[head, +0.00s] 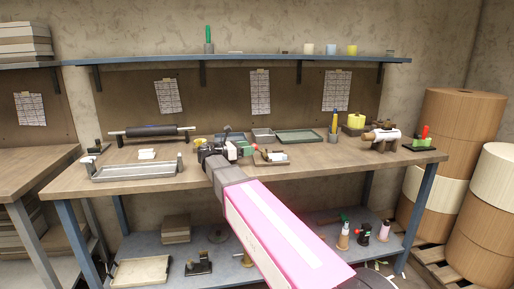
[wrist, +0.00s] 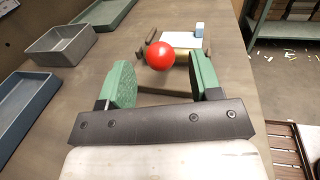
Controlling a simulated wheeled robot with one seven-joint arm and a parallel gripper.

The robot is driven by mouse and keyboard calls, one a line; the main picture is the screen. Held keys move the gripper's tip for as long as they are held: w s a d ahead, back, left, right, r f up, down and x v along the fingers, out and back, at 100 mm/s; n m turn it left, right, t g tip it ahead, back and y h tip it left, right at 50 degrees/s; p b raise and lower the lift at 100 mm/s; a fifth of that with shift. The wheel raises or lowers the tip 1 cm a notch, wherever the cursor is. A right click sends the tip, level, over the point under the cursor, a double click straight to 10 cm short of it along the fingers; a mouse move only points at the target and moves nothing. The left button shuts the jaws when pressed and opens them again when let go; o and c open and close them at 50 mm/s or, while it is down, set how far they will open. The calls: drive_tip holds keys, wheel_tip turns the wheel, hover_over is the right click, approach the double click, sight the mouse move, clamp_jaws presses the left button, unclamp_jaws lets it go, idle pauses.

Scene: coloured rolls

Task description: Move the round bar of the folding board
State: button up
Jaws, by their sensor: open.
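My gripper (wrist: 162,78) is open, with its two green fingers spread apart low over the workbench; it also shows in the head view (head: 242,151). A small board (wrist: 188,43) with a white sheet lies just beyond the fingers, with dark wooden pieces at its left edge; it also shows in the head view (head: 275,157). A red ball-shaped knob (wrist: 160,57) stands in front of this board, between the fingertips in the picture. I cannot tell whether the knob touches a finger.
Grey and green trays (wrist: 58,46) lie left of the gripper. The bench's right edge is close to the right finger. A black roller (head: 150,131) and a long metal tray (head: 137,171) are at the bench's left.

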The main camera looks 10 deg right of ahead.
sight(259, 150)
drive_tip(key=shift+x, duration=2.6)
clamp_jaws()
